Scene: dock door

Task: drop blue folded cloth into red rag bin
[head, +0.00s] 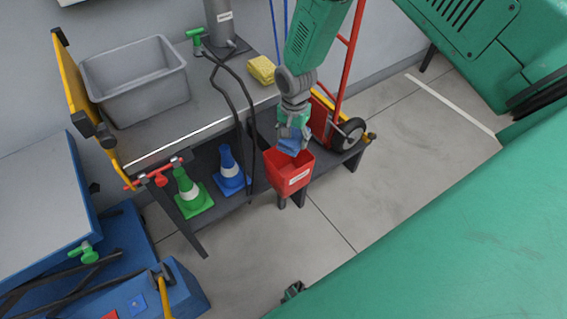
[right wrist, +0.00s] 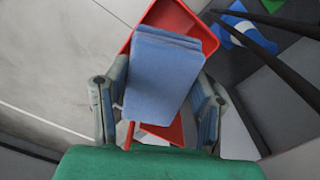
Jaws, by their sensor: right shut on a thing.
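My right gripper (head: 293,130) is shut on the blue folded cloth (head: 289,147), just above the red rag bin (head: 283,181) in the head view. The cloth's lower end overlaps the bin's open top; I cannot tell whether it dips below the rim. In the right wrist view the cloth (right wrist: 163,70) is a thick folded pad between the two fingers of the gripper (right wrist: 158,106). The red bin (right wrist: 178,16) shows behind the cloth, which hides most of its inside. My left gripper is not in view.
The bin is at the right end of a grey workbench (head: 217,107) with a grey tub (head: 140,92) and yellow cloths (head: 262,69) on top. Green (head: 190,192) and blue (head: 231,171) cones stand on its lower shelf. A red hand truck (head: 346,60) stands close by on the right.

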